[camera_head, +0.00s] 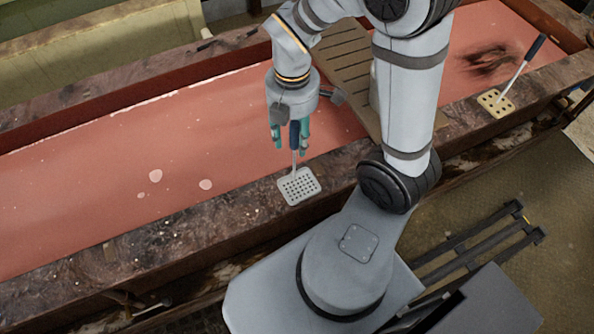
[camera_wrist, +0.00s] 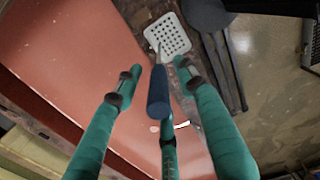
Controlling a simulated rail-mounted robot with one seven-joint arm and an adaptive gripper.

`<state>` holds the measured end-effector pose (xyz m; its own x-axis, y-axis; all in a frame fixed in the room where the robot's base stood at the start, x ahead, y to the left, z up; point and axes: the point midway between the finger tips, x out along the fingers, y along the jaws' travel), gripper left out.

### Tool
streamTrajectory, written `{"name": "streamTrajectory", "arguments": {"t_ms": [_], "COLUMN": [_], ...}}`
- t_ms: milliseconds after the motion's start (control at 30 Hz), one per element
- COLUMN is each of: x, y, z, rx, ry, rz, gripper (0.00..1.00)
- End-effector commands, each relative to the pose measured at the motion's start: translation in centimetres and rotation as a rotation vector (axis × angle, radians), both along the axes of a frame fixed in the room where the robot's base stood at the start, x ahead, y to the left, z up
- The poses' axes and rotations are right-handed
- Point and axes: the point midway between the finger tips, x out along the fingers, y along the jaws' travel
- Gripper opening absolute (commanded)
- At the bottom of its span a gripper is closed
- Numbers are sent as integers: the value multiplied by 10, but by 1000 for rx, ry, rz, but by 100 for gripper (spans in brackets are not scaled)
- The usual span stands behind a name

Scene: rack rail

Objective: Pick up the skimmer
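A skimmer (camera_head: 299,186) with a pale perforated square head and a dark blue handle stands on the near ledge of the trough, its handle leaning upward. In the wrist view, its head (camera_wrist: 172,38) is at the top centre and the blue handle points toward the camera. My gripper (camera_head: 290,142) is above the head, around the upper handle. In the wrist view, its green fingers (camera_wrist: 158,84) are spread on several sides of the handle, with visible gaps. A second skimmer (camera_head: 497,103), yellowish with a dark handle, is on the ledge at the right.
The long trough has a reddish floor (camera_head: 100,185) and a dark stone-like near ledge (camera_head: 190,220). A slatted brown board (camera_head: 345,60) spans the trough behind my arm. The trough left of my gripper is mostly clear. A pale green basin (camera_head: 100,50) lies behind.

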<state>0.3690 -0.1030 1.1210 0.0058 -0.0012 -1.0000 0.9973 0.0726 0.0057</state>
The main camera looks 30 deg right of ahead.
Motion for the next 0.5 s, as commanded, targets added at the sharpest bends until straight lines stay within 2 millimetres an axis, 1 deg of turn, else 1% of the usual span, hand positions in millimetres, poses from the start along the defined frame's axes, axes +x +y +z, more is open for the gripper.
{"name": "streamTrajectory", "arguments": {"t_ms": [167, 500], "x": [0, 0], "y": [0, 0], "z": [0, 0], "rx": [0, 0], "ry": [-1, -1], "rz": [-1, 0], "gripper": [40, 20]}}
